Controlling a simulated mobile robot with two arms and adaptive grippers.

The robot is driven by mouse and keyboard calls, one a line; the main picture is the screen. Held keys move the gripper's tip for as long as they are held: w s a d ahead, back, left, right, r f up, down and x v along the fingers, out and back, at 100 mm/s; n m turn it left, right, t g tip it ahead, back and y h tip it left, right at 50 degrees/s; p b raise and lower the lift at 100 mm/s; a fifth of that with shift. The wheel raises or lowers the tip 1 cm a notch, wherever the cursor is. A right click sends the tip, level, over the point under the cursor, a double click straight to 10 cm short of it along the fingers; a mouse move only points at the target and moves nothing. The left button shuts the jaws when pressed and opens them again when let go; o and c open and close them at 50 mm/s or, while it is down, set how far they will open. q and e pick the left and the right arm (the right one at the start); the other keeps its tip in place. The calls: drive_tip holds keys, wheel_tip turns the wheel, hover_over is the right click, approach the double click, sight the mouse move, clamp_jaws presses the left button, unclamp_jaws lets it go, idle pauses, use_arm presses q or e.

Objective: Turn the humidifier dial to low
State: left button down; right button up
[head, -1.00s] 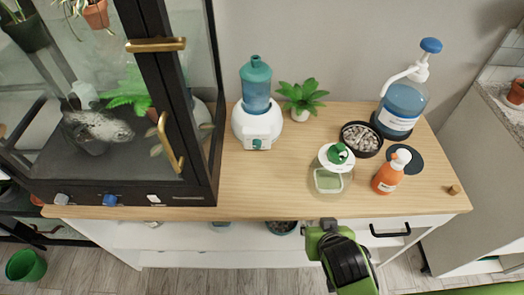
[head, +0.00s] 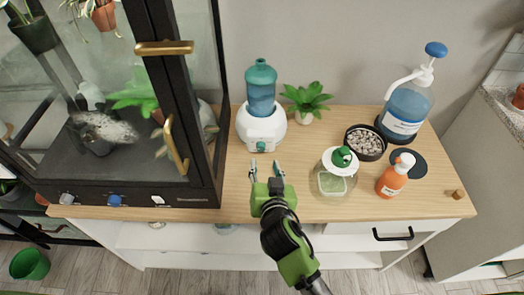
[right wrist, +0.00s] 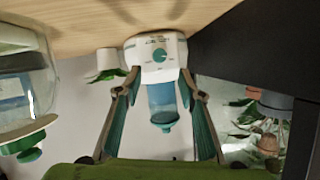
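The humidifier (head: 262,127) has a round white base and a blue tank with a teal cap. It stands upright on the wooden cabinet top, beside the glass case. Its small teal dial (head: 261,146) is on the front of the base. The right wrist view shows the humidifier upside down, with the dial (right wrist: 160,55) on a white panel; its setting is too small to read. My green right gripper (head: 266,170) is open and empty in front of the dial, apart from it. The right wrist view shows its spread fingers (right wrist: 160,86) framing the humidifier. My left gripper is not in view.
The black-framed glass case (head: 200,110) with brass handles stands close on the left. A small plant (head: 306,97) is behind right of the humidifier. A green-lidded jar (head: 335,180), pebble bowl (head: 366,142), orange bottle (head: 390,182) and blue pump bottle (head: 405,108) stand on the right.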

sight(261, 149)
drive_tip(key=x, duration=0.9)
drive_tip(key=shift+c, duration=0.3)
clamp_jaws()
